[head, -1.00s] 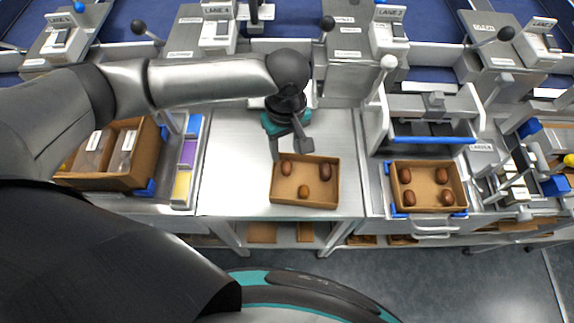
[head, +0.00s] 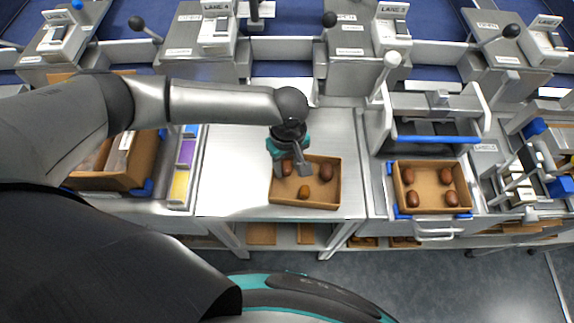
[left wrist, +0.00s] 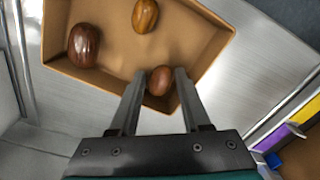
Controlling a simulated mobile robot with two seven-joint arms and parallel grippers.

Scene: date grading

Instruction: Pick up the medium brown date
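A cardboard tray (head: 338,190) on the steel table holds three dates. The medium brown date (head: 287,168) lies at its back left, and it also shows between the fingers in the left wrist view (left wrist: 160,81). A darker, larger date (head: 326,172) lies at the back right and shows at the left of the wrist view (left wrist: 84,45). A lighter amber date (head: 303,191) lies near the front wall. My left gripper (head: 289,170) is open and points down, one finger on each side of the medium brown date, with small gaps. My right gripper is not in view.
A cardboard box (head: 143,170) and coloured bins (head: 180,186) stand at the left. The steel table (head: 232,170) left of the tray is bare.

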